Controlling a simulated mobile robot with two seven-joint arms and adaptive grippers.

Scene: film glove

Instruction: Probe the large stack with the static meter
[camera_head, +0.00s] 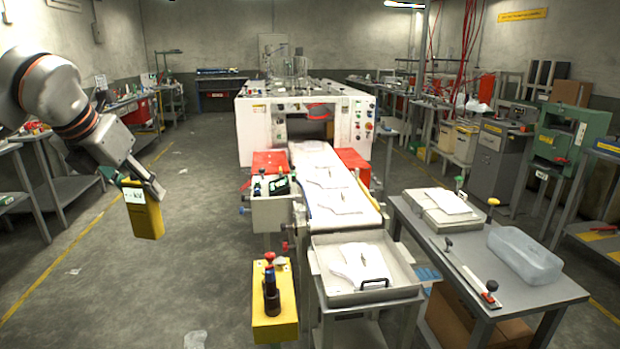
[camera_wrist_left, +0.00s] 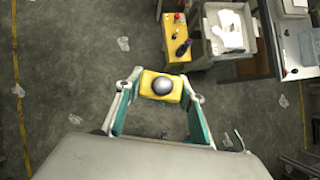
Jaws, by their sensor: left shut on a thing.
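My left gripper (camera_head: 138,188) is shut on a yellow box-shaped meter marked "kV" (camera_head: 146,220), in the air over the floor at the left. In the left wrist view the gripper (camera_wrist_left: 160,90) has its fingers on both sides of the meter (camera_wrist_left: 148,82), whose end carries a silver ball. White glove-shaped film sheets (camera_head: 362,266) lie in a metal tray (camera_head: 325,290) at the conveyor's near end. More white film (camera_head: 449,201) lies on a pale block on the right table. I cannot tell which one is the large stack. My right gripper is out of view.
A conveyor (camera_head: 327,185) with flat film runs from a white machine (camera_head: 252,130). A yellow stand (camera_head: 275,312) with dark bottles is left of the tray. The right table (camera_head: 490,275) also holds a translucent tub (camera_head: 524,252). The floor between my left gripper and the conveyor is open.

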